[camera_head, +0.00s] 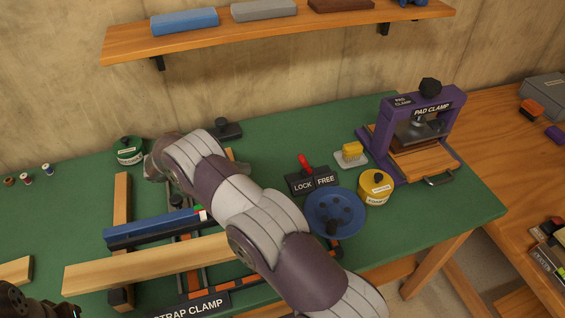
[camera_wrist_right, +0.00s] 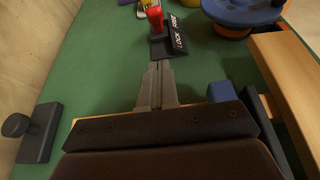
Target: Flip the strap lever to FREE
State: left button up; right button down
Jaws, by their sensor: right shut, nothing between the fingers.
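The strap lever (camera_head: 305,163) is a red handle on a black plate (camera_head: 314,181) marked LOCK at left and FREE at right. In the head view its tip leans slightly left, toward the LOCK side. The lever also shows at the top of the right wrist view (camera_wrist_right: 155,18), with the label plate (camera_wrist_right: 177,36) beside it. My right gripper (camera_wrist_right: 158,68) is shut and empty, its fingertips pointing at the lever with a short gap between. In the head view my right arm hides its fingers. A dark part of my left arm shows at the bottom left corner; its fingers cannot be made out.
The blue handwheel (camera_head: 334,212) and yellow tin (camera_head: 375,187) stand right of the lever. The purple pad clamp (camera_head: 455,101) is farther right. A black knobbed block (camera_head: 226,129) is behind my right arm. Wooden bars (camera_head: 150,263) and a blue bar (camera_head: 150,230) lie at left.

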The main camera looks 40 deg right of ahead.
jog(key=p, duration=0.3)
send_near(306, 165)
jog(key=f, duration=0.1)
jog(key=w+f, duration=0.1)
jog(key=f, duration=0.1)
jog(key=shift+w, duration=0.1)
jog(key=shift+s+d+r+p, duration=0.2)
jog(key=shift+d+p, duration=0.1)
jog(key=shift+d, duration=0.4)
jog(key=shift+s+d+r+p, duration=0.2)
jog(key=shift+d+p, duration=0.05)
jog(key=shift+d, duration=0.4)
jog(key=shift+s+d+r+p, duration=0.2)
jog(key=shift+d+p, duration=0.1)
jog(key=shift+d, duration=0.4)
jog(key=shift+d, duration=0.1)
